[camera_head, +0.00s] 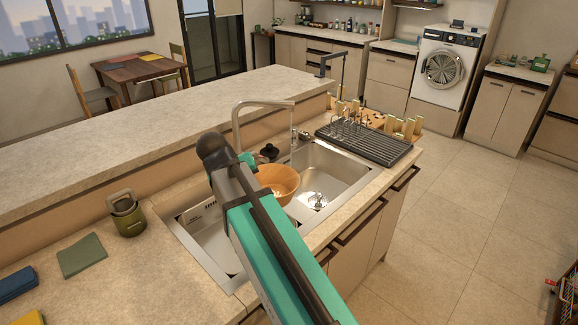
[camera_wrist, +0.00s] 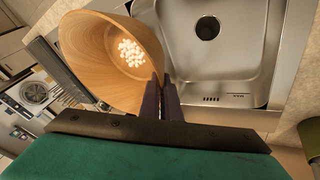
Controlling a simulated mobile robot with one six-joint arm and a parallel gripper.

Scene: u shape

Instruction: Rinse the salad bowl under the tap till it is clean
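The wooden salad bowl (camera_head: 284,178) is over the sink, near the divider between its two basins. In the wrist view the bowl (camera_wrist: 85,45) fills the upper left, with a cluster of small white bits (camera_wrist: 131,53) on its inner surface. My gripper (camera_wrist: 163,84) has its two dark fingers close together at the bowl's rim and looks shut on it. In the head view my arm hides the fingers. The tap (camera_head: 262,104) arches over the sink behind the bowl. I see no water running from it.
The right basin (camera_head: 325,170) looks empty, with a drain at its bottom. The left basin (camera_head: 205,228) is partly behind my arm. A dark drying rack (camera_head: 365,143) stands to the right. A green canister (camera_head: 127,220) and cloths (camera_head: 81,255) lie left.

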